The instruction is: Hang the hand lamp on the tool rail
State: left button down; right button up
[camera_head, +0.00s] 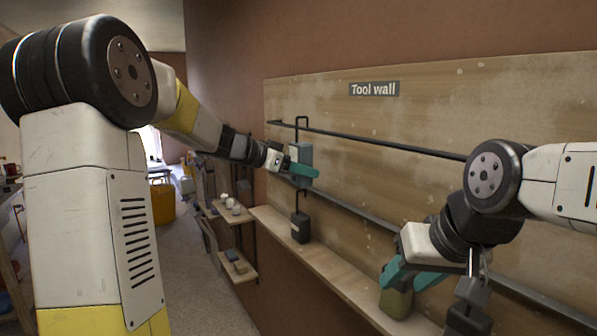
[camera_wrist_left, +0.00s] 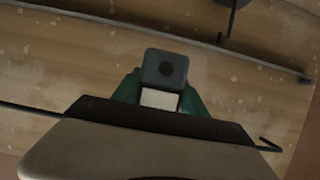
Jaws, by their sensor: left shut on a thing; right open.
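The hand lamp (camera_head: 305,153) is a grey-blue block with a black hook above it, upright in front of the tool wall. My left gripper (camera_head: 303,170) is shut on it with teal fingers. The tool rail (camera_head: 390,144) is the black upper bar. The lamp's hook overlaps the rail's left part in the head view; I cannot tell whether it rests on it. My right gripper (camera_head: 412,276) is open, low at the right, by the ledge.
A second, lower dark bar (camera_head: 355,212) crosses the board. A dark box with a loop (camera_head: 300,228) is below the lamp. An olive object (camera_head: 396,303) is on the wooden ledge (camera_head: 335,272) under my right gripper. A dark grey item (camera_head: 468,310) is beside that gripper.

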pick_arm(q)
jog(key=x, duration=0.6)
dwell(0.6)
jog(key=shift+d+f, duration=0.1)
jog(key=c, duration=0.5)
grip_release()
